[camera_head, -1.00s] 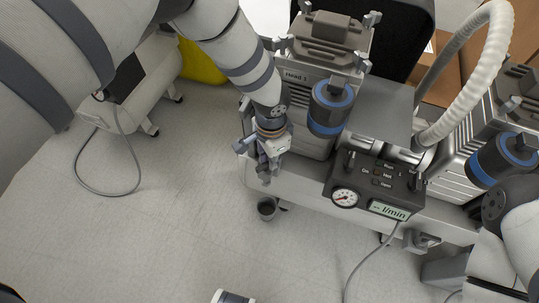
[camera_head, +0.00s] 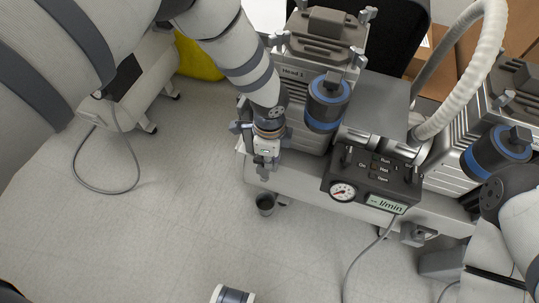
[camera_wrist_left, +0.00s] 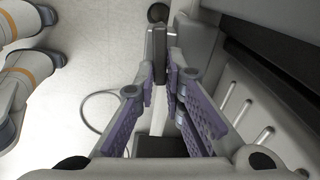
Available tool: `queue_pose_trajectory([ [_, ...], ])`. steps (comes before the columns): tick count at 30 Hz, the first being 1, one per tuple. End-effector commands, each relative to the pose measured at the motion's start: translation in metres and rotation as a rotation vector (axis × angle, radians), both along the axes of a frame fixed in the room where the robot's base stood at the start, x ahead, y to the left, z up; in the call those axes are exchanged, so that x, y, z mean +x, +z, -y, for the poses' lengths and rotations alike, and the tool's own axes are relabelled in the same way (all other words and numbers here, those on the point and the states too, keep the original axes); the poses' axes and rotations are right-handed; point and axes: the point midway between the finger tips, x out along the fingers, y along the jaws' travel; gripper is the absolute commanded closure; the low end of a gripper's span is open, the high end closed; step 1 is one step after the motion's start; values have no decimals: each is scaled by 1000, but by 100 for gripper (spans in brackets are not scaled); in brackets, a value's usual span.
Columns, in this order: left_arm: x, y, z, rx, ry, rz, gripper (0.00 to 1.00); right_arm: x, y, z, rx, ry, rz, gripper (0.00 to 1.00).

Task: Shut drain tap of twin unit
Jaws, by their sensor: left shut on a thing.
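The twin unit stands at right in the head view, with a head block marked Head 1 (camera_head: 318,58) and a second ribbed head (camera_head: 455,150) on one pale base (camera_head: 303,178). My left gripper (camera_head: 265,166) points down beside the left end of that base. In the left wrist view my left gripper (camera_wrist_left: 161,72) is shut on a dark grey flat handle (camera_wrist_left: 159,42), which looks like the drain tap's lever. The tap body is hidden in the head view. My right gripper is out of view.
A panel with a gauge (camera_head: 342,191) and an l/min display (camera_head: 386,205) sits on the unit's front. Another pale unit (camera_head: 135,95) with a looped cable stands at left. The floor between is clear.

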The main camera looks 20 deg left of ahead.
Motion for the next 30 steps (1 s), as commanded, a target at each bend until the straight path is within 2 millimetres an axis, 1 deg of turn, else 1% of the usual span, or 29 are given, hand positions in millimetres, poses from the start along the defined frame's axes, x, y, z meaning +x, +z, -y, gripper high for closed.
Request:
queue_pose_trajectory([
  [6, -1, 0, 0, 1, -33, -1, 100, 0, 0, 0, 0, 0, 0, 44],
  [18, -1, 0, 0, 2, -36, -1, 100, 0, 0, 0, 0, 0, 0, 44],
  [19, -1, 0, -1, 2, -36, -1, 86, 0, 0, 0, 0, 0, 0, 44],
  [20, -1, 0, -1, 2, -36, -1, 79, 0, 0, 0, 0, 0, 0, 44],
  [21, -1, 0, 0, 2, -36, -1, 70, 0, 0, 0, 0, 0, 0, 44],
  [30, 0, 1, 0, 1, -36, 0, 70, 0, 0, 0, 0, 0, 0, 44],
])
